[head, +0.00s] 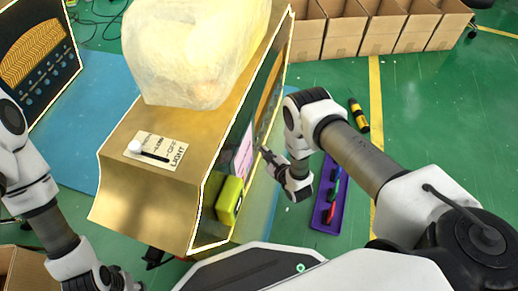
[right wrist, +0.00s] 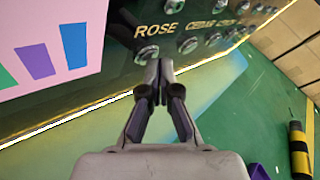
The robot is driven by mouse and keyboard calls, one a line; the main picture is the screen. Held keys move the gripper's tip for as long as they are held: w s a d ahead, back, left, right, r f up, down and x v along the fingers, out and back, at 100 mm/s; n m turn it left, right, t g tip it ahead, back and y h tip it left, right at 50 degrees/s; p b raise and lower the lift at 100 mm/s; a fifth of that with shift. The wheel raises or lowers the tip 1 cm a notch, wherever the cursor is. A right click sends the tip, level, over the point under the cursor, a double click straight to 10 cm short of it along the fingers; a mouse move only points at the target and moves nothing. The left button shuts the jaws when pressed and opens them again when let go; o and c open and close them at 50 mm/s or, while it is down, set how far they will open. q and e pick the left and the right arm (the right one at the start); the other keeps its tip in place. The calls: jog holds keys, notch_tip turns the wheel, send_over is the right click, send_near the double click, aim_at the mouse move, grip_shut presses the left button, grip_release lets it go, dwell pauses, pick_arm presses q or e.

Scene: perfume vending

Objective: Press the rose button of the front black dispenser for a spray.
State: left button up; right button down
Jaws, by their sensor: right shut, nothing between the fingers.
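The near dispenser (head: 130,185) has a gold casing and a black front panel that faces right in the head view. In the right wrist view its black panel (right wrist: 115,85) shows the word ROSE above a round silver rose button (right wrist: 146,54). My right gripper (head: 266,153) is shut and empty, close to this panel. In the right wrist view its fingertips (right wrist: 158,68) are just below and right of the rose button; I cannot tell whether they touch. My left gripper (head: 118,280) is at the bottom left, partly visible, its jaws unclear.
A second black-panelled dispenser (head: 40,60) stands at the far left. A pale translucent lump (head: 195,50) and a light switch (head: 155,150) are on the near dispenser's top. A yellow-green box (head: 229,200) is by its panel. A purple tray (head: 322,222) lies right; cardboard boxes (head: 385,30) are behind.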

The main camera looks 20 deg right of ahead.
jog(key=shift+w+a, duration=0.1)
jog(key=shift+a, duration=0.05)
dwell(0.4)
jog(key=shift+s+d, duration=0.55)
jog(key=shift+d, duration=0.1)
jog(key=shift+d+p, duration=0.1)
jog(key=shift+p, duration=0.2)
jog(key=shift+s+d+p, duration=0.55)
jog(key=shift+s+d, duration=1)
jog(key=shift+d, duration=0.3)
